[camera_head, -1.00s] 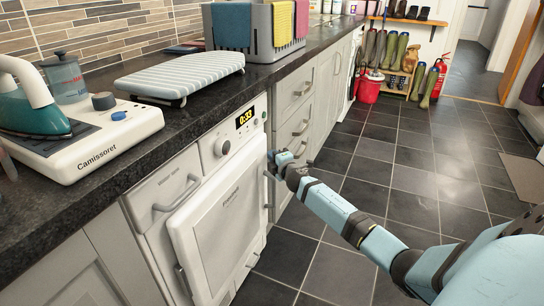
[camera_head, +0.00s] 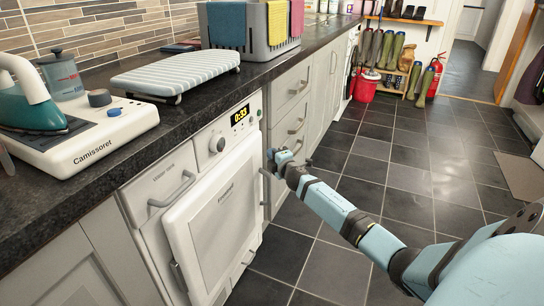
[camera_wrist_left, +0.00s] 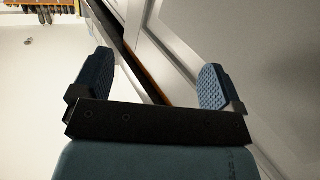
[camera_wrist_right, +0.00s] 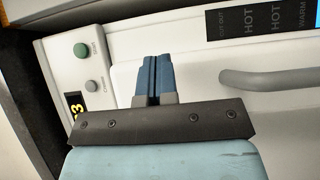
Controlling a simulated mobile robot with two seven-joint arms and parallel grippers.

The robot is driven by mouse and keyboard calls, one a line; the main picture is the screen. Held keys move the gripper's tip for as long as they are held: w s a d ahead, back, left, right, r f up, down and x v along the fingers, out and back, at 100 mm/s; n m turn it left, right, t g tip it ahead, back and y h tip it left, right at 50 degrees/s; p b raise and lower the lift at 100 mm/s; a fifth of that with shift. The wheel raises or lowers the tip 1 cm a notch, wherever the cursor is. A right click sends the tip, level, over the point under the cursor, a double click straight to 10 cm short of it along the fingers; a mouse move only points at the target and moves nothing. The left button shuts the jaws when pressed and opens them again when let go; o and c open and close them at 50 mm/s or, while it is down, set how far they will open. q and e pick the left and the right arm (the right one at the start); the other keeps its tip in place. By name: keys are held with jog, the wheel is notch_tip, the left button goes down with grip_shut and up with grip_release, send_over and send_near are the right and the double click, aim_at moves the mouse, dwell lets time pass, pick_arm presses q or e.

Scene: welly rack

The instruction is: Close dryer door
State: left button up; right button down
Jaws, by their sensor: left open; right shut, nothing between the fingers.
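The white dryer (camera_head: 217,143) is built in under the worktop, with a lit display and a knob. Its white door (camera_head: 212,225) stands proud of the front; I cannot tell whether a gap is left behind it. My right gripper (camera_head: 271,156) is at the dryer's right side, near the drawer fronts. In the right wrist view its fingers (camera_wrist_right: 153,65) are together and empty before the white front, with buttons and a grey handle (camera_wrist_right: 268,80) beyond. My left gripper (camera_wrist_left: 153,75) is open and empty beside a pale panel; it is outside the head view.
The dark worktop (camera_head: 60,185) carries an iron on its base (camera_head: 80,130), a striped board (camera_head: 175,70) and a grey basket (camera_head: 262,35). Grey drawers (camera_head: 290,105) adjoin the dryer. A red bucket (camera_head: 365,88) stands farther back. The tiled floor (camera_head: 400,150) is mostly clear.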

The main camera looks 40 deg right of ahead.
pick_arm(q)
jog(key=s+r+p, duration=0.1)
jog(key=r+n+p, duration=0.1)
jog(key=shift+s+d+p, duration=0.25)
jog(key=shift+s+p, duration=0.1)
jog(key=shift+s, duration=0.05)
pick_arm(e)
jog(key=s+d, duration=0.5)
jog(key=s, duration=0.6)
jog(key=shift+d, duration=0.15)
